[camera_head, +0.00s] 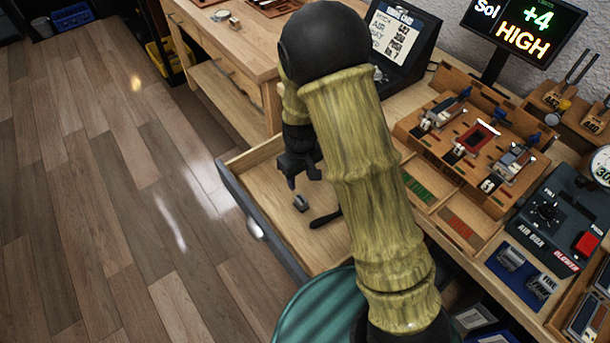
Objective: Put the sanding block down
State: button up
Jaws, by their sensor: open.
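My gripper (303,178) points down over the open drawer (262,178), with its dark fingers apart and nothing seen between them. A small grey block (300,203), which looks like the sanding block, lies in the drawer just below the fingertips and apart from them. It is small in the picture, so its surface detail cannot be told. My sleeved arm hides the right part of the drawer.
A dark-handled tool (325,219) lies in the drawer beside the block. The bench to the right holds a wooden fixture (440,150), a dark air box (550,215) and a display (523,28). A teal round object (312,310) stands in front. The floor at left is clear.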

jog(key=s+d+r+m+t, duration=0.2)
jog(key=s+d+r+m, duration=0.4)
jog(key=s+d+r, duration=0.6)
notch_tip(320, 180, up, 2)
jog(key=shift+s+d+r+m+t, duration=0.15)
jog(key=shift+s+d+m+t, duration=0.2)
jog(key=shift+d, duration=0.4)
jog(key=shift+w, duration=0.15)
jog(key=w+p+v, duration=0.3)
jog(key=p+v, duration=0.9)
jog(key=p, duration=0.1)
jog(key=shift+r, duration=0.7)
jog(key=shift+s, duration=0.1)
